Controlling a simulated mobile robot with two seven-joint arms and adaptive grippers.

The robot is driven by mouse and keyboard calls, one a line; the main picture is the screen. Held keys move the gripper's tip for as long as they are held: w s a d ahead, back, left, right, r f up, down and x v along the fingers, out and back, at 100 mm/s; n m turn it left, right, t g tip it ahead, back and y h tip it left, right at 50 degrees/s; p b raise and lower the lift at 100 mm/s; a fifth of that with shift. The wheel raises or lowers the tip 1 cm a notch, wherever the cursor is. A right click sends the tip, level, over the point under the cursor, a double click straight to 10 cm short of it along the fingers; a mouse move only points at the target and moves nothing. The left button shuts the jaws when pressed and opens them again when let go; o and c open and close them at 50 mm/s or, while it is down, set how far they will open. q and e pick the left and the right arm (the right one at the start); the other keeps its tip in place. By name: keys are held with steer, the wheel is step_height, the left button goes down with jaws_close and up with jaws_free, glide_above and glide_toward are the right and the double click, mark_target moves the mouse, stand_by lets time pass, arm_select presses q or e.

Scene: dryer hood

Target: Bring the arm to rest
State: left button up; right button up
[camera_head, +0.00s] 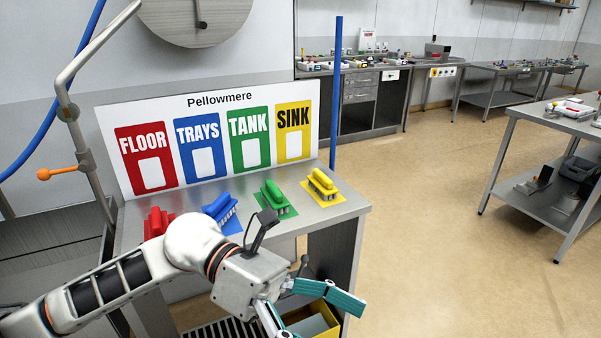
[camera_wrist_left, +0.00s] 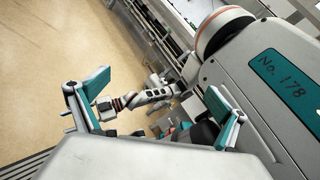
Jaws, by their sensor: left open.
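My left arm (camera_head: 110,285) comes in from the left in the head view, low in front of the steel table. My left gripper (camera_head: 308,306) has its teal fingers spread apart, with nothing between them. It is over a yellow bin (camera_head: 325,325), partly hiding it. In the left wrist view the fingers of the left gripper (camera_wrist_left: 157,110) also stand wide apart. Beyond them are another arm (camera_wrist_left: 150,97) and my grey body (camera_wrist_left: 250,85), marked "No. 178". I cannot make out a right gripper.
My arm passes close to the red and blue ones. A blue post (camera_head: 336,90) rises behind. Floor (camera_head: 430,220) is open at right.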

arm_select(q)
steer(key=w+a+r+n+t+h, duration=0.1)
steer(key=w+r+n+t+h, duration=0.1)
steer(key=w+n+t+h, duration=1.15)
steer(key=w+a+f+n+t+y, duration=0.2)
steer(key=a+f+n+t+y, duration=0.4)
steer(key=n, duration=0.5)
steer(key=w+a+f+n+t+y, duration=0.3)
steer(key=a+f+n+t+y, duration=0.15)
steer(key=f+n+y, duration=0.6)
steer(key=s+a+f+n+y, duration=0.2)
steer(key=a+f+n+y, duration=0.15)
steer(key=f, duration=0.35)
steer(key=s+a+f+n+y, duration=0.2)
steer(key=a+f+n, duration=0.1)
steer(key=f+n, duration=0.25)
steer(key=s+a+f+n+g+y, duration=0.1)
steer(key=s+a+f+n+g, duration=0.1)
steer(key=s+a+f, duration=0.2)
steer(key=s+a+f+n+g+y, duration=0.2)
steer(key=s+f, duration=0.6)
steer(key=f, duration=0.4)
steer(key=shift+a+f+n+g, duration=0.15)
steer(key=shift+a+n+g, duration=0.5)
steer(key=shift+a, duration=0.25)
